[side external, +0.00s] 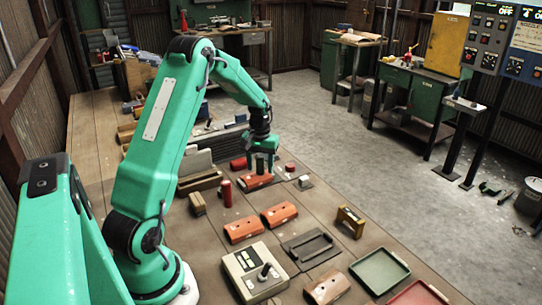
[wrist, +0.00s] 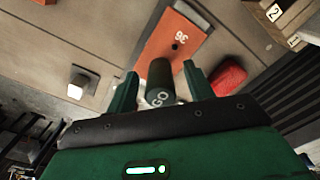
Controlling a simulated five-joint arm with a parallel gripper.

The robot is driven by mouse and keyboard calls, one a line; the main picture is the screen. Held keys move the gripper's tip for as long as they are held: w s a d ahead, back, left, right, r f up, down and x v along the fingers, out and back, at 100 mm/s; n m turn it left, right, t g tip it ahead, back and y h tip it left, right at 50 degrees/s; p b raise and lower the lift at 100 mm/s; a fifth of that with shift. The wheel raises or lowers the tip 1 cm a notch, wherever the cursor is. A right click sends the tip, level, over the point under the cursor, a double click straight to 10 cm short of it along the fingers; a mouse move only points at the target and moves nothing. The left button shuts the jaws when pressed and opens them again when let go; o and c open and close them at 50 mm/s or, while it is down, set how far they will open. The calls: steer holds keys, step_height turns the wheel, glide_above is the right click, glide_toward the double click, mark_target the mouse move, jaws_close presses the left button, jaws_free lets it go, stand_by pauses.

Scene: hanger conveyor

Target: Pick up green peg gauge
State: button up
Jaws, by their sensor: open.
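The green peg gauge (wrist: 159,84) is a dark green cylinder with "GO" on the end facing the wrist camera. In the wrist view it lies between the two fingers of my gripper (wrist: 160,68), with a gap on each side. My gripper is open around it. An orange block (wrist: 172,45) marked "36" with a dark hole is beyond the peg. In the side view my gripper (side external: 262,162) is low over an orange block (side external: 256,181), and the peg shows as a dark shape between the fingers. Whether the peg sits in the block is hidden.
A red cylinder (side external: 226,194) stands to the left, and a red piece (side external: 290,167) is close on the right; a red piece (wrist: 229,77) also shows in the wrist view. More orange blocks (side external: 243,229), a control box (side external: 255,272) and a green tray (side external: 379,270) are nearer the camera.

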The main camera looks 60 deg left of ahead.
mark_target(260, 157)
steer(key=shift+c, duration=0.2)
steer(key=c, duration=1)
steer(key=shift+c, duration=0.2)
steer(key=shift+r, duration=0.15)
steer(key=shift+r, duration=0.45)
step_height(260, 157, up, 3)
steer(key=shift+r, duration=0.1)
steer(key=d+r, duration=0.6)
steer(key=d, duration=0.5)
steer(key=shift+w+d+r, duration=0.3)
steer(key=shift+w+r, duration=0.05)
